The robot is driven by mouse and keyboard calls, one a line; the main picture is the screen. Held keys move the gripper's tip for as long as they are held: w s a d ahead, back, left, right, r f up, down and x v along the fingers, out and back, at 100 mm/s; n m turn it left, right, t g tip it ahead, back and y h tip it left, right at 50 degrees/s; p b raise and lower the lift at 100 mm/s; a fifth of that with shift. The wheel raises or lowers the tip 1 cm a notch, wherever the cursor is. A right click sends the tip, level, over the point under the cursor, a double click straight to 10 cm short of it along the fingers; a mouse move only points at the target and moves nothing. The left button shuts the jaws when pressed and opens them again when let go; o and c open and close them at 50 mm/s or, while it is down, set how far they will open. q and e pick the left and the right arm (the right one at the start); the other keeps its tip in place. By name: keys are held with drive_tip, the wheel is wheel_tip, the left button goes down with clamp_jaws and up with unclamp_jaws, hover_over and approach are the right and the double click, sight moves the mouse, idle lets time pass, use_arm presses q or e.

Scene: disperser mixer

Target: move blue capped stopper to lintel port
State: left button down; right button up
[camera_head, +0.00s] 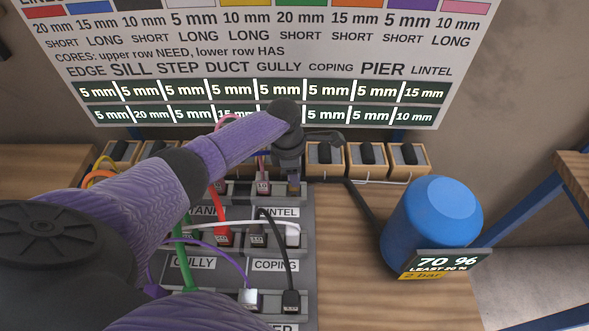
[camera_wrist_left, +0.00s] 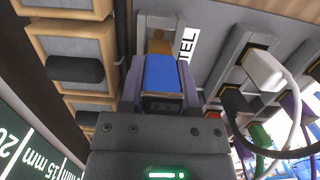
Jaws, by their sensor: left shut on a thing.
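The blue capped stopper (camera_wrist_left: 160,74) is between the two purple fingers of my left gripper (camera_wrist_left: 161,88), which is shut on it. Its ochre end (camera_wrist_left: 158,46) points toward a grey holder (camera_wrist_left: 157,20) beside a label reading "TEL". In the head view my left gripper (camera_head: 291,168) points down over the row behind the LINTEL label (camera_head: 280,212). The stopper is mostly hidden by the gripper there. I cannot tell whether its end is inside the lintel port or only above it. My right gripper is not in view.
Cables and plugs, including a white plug (camera_wrist_left: 264,68), crowd the neighbouring ports. Wooden boxes with black handles (camera_head: 367,156) stand behind. A blue tank (camera_head: 432,222) with a display (camera_head: 440,262) stands right. Bare wooden table (camera_head: 347,265) lies between rack and tank.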

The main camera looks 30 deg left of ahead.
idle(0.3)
use_arm(q)
drive_tip(key=shift+p, duration=0.4)
drive_tip(key=shift+f+b, duration=1.25)
drive_tip(key=shift+f, duration=0.75)
drive_tip(key=shift+c, duration=1.2)
unclamp_jaws()
drive_tip(key=shift+r, duration=0.1)
drive_tip(key=r+p, duration=0.1)
drive_tip(key=r, duration=0.2)
drive_tip(key=r+p, duration=0.2)
drive_tip(key=r, duration=0.1)
drive_tip(key=a+r+p, duration=0.1)
drive_tip(key=r+p, duration=0.1)
drive_tip(key=r, duration=0.1)
drive_tip(key=shift+s, duration=0.3)
drive_tip(key=shift+r, duration=0.3)
